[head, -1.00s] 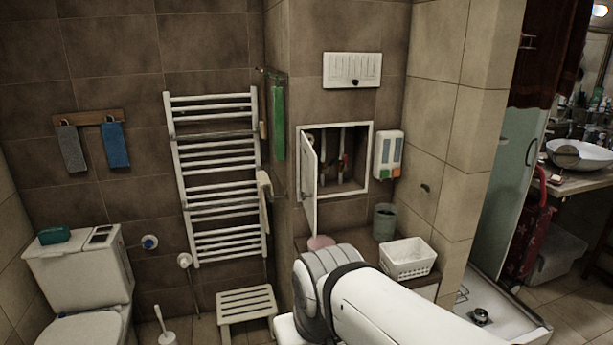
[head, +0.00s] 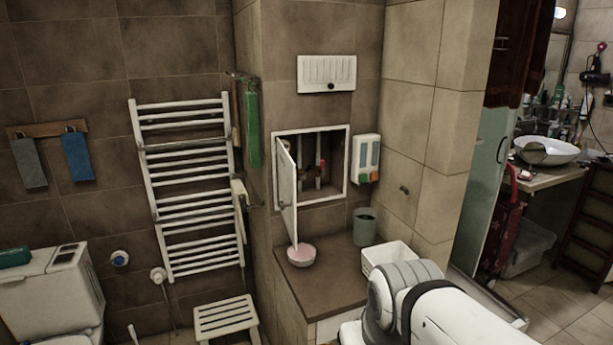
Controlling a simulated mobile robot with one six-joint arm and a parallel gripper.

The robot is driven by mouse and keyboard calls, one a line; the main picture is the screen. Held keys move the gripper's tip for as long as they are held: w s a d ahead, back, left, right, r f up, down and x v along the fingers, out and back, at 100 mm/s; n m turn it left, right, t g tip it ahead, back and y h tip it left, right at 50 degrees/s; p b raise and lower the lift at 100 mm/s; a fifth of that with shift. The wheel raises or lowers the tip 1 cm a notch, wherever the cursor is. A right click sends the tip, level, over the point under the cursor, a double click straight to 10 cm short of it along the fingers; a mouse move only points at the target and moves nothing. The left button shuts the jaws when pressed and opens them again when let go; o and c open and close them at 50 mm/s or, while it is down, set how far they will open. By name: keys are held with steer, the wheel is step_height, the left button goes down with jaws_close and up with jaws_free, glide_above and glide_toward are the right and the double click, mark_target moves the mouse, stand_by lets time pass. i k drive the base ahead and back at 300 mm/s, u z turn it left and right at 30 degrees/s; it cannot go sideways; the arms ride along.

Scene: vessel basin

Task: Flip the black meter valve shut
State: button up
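The white-framed wall cabinet (head: 349,163) is recessed in the tiled wall at the middle of the head view. Its white door (head: 288,190) stands open, swung out to the left. Inside are upright pipes with red parts (head: 321,170), too small to make out well. I cannot make out a black meter valve there; the dark inside and the door may hide it. My arm shows at the lower right, below and right of the cabinet and apart from it. My gripper is not in view.
A brown ledge (head: 335,280) below the cabinet holds a pink-filled bowl (head: 301,255), a grey-green cup (head: 364,227) and a white basket (head: 385,255), partly behind my arm. A soap dispenser (head: 365,159) hangs right of the cabinet.

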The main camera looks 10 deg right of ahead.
mark_target(306, 171)
steer(key=u, duration=0.05)
steer(key=i, duration=1)
steer(key=u, duration=1.9)
steer(key=k, duration=1.05)
steer(key=z, duration=1.45)
